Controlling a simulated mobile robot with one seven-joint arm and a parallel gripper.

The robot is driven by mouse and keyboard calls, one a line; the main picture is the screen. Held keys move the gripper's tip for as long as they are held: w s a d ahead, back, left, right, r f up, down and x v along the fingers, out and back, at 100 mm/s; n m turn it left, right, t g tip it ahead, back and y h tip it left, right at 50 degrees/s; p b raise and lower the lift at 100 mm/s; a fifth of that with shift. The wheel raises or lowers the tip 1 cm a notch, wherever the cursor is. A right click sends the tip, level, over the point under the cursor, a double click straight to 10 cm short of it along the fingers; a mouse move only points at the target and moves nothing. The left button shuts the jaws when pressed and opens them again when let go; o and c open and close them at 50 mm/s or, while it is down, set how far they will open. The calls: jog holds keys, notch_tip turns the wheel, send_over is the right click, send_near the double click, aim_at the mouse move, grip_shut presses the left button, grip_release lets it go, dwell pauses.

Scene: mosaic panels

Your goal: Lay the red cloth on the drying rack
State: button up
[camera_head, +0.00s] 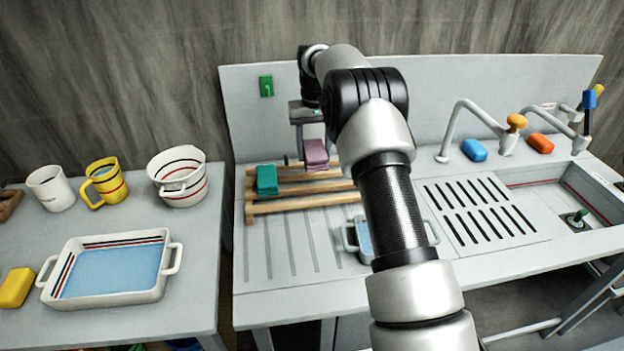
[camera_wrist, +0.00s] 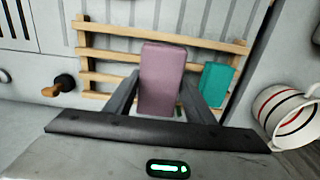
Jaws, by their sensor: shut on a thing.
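My gripper (camera_wrist: 162,92) is shut on a folded mauve-pink cloth (camera_wrist: 164,66), with one finger on each side of it. No plainly red cloth shows; the held one is the nearest in colour.
A white basin (camera_head: 364,240) is partly hidden behind my arm. A tap (camera_head: 461,125) and blue sponge (camera_head: 474,150) are to the right. Bare slats lie right of the teal cloth.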

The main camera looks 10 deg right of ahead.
aim_at(314, 186)
jog(key=shift+w+f, duration=0.15)
jog(key=shift+f, duration=4.85)
jog(key=o, duration=0.9)
jog(key=shift+o, duration=0.2)
